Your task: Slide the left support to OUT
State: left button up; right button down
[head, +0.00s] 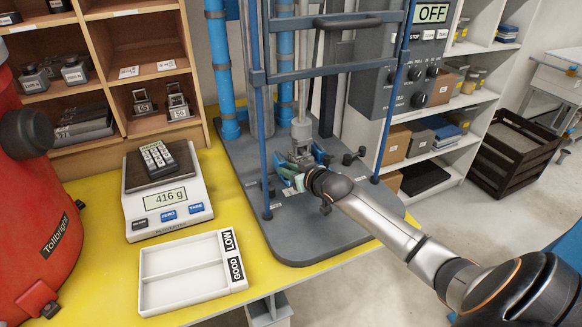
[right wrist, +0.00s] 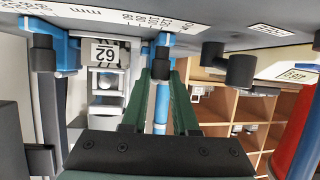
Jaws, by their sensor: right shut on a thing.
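The test machine's grey base (head: 285,225) carries two blue supports under the central grey column. The left support (head: 284,174) is beside my right gripper (head: 298,181). In the right wrist view, which is upside down, the left support (right wrist: 162,50) has a black knob (right wrist: 161,68) between my green fingers (right wrist: 161,85), and the gripper is shut on it. The right support (right wrist: 62,53) also has a black knob and stands apart. A printed scale (right wrist: 135,17) runs along the base by the supports; its end words are too small to read. My left gripper is not in view.
Blue guard bars (head: 263,150) frame the machine close around my right arm. A control box (head: 408,70) reads OFF. A scale (head: 166,190) reading 416 g and a white GOOD/LOW tray (head: 190,298) stand left on the yellow table. A red machine (head: 35,190) stands far left.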

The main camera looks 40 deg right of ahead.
jog(key=shift+w+a, duration=0.1)
jog(key=shift+a, duration=0.45)
jog(key=c, duration=0.7)
grip_release()
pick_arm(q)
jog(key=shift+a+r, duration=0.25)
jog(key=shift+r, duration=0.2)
pick_arm(e)
jog(key=v, duration=1.2)
jog(key=shift+s+r, duration=0.2)
jog(key=shift+s, duration=0.05)
